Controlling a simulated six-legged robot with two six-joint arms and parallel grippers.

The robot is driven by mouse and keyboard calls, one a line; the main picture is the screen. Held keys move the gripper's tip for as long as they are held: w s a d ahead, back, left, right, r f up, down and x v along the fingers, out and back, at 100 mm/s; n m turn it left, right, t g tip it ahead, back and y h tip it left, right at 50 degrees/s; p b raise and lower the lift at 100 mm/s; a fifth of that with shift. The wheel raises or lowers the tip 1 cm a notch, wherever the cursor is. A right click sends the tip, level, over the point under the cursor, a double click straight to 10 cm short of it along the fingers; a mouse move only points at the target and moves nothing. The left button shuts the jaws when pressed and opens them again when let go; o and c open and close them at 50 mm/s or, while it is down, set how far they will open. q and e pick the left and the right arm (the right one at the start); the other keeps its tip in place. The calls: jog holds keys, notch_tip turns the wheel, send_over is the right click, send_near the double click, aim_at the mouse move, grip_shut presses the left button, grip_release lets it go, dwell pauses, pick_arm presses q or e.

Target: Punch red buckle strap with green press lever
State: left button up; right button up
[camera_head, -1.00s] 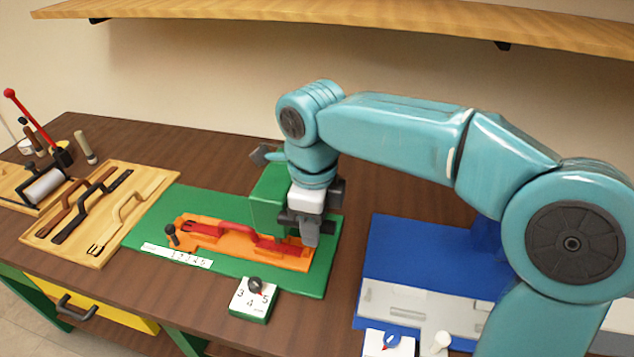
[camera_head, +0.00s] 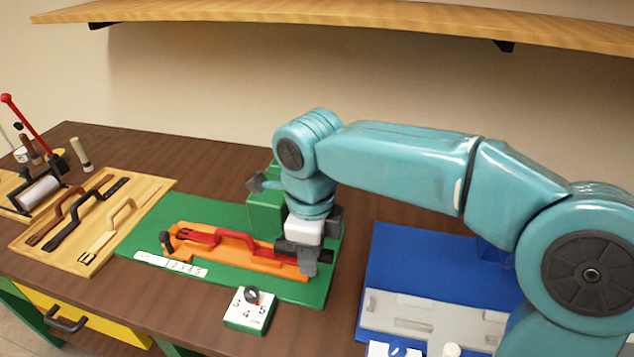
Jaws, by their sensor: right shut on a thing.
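The red buckle strap (camera_head: 203,237) lies along the orange holder (camera_head: 238,254) on the green base plate (camera_head: 160,217). Its right end is hidden behind my gripper. The green press body (camera_head: 264,213) stands behind the strap's right part, partly hidden by my arm. My right gripper (camera_head: 298,260) is low over the right end of the holder, in front of the press. It is shut on what looks like the dark press lever, which is mostly hidden by the hand. Whether the jaws touch the strap cannot be told. My left gripper is out of view.
A numbered dial block (camera_head: 247,312) and a white number strip (camera_head: 170,264) sit in front. A wooden tray (camera_head: 75,257) with dark, brown and tan straps is at left, beside a red-handled tool (camera_head: 25,122). A blue station (camera_head: 400,262) is at right. A shelf (camera_head: 330,18) hangs above.

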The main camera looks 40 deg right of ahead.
notch_tip(320, 180, down, 7)
jog(key=b, duration=0.5)
jog(key=shift+s+a+r, duration=0.15)
jog(key=shift+s+a, duration=0.2)
jog(key=shift+a, duration=0.05)
jog(key=shift+r, duration=0.15)
dwell(0.5)
jog(key=shift+w+d+r+p, duration=0.1)
jog(key=shift+w+r+p, duration=0.05)
jog(key=shift+r+p, duration=1.4)
